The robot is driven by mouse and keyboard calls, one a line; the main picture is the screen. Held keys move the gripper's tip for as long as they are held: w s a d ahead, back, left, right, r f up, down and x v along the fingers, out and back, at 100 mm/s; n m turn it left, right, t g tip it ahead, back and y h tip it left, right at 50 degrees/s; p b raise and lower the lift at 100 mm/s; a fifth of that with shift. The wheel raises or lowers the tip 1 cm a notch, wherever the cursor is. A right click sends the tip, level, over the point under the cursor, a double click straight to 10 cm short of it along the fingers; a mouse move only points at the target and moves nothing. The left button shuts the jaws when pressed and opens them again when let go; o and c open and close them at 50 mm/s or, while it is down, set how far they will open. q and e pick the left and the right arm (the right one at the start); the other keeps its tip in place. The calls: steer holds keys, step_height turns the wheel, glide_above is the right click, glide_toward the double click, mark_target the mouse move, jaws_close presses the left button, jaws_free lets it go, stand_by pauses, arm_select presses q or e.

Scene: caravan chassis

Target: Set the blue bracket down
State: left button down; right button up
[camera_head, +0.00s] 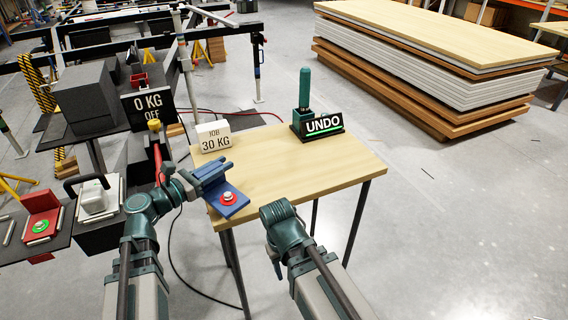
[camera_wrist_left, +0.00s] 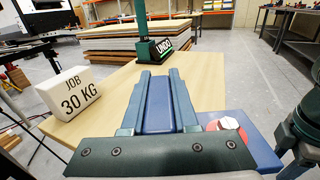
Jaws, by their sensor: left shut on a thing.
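The blue bracket (camera_head: 234,206) has a flat plate with a red and white round mark and an upright blue part. My left gripper (camera_head: 213,172) is shut on the upright part, over the near-left corner of the wooden table (camera_head: 300,158). In the left wrist view the blue part (camera_wrist_left: 159,108) lies between the two fingers, and the plate shows at lower right. I cannot tell whether the plate touches the tabletop. My right arm bends at the table's near edge; its gripper is not visible.
A white "JOB 30 KG" block (camera_head: 214,137) stands at the table's back left. A black "UNDO" sign (camera_head: 322,124) and a green post (camera_head: 304,92) stand at the back. The table's middle and right are clear. A red bracket (camera_head: 41,221) is on a tray at left.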

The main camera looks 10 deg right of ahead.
arm_select(q)
steer(key=b, duration=0.1)
glide_above(263, 168)
steer(key=f, duration=0.1)
step_height(263, 168, down, 4)
steer(key=b, duration=0.4)
steer(key=shift+f, duration=0.1)
stand_by(0.3)
steer(key=c, duration=1.1)
jaws_free()
steer(key=shift+f, duration=0.1)
steer(key=shift+c, duration=0.2)
steer(key=o, duration=0.5)
steer(key=shift+c, duration=0.2)
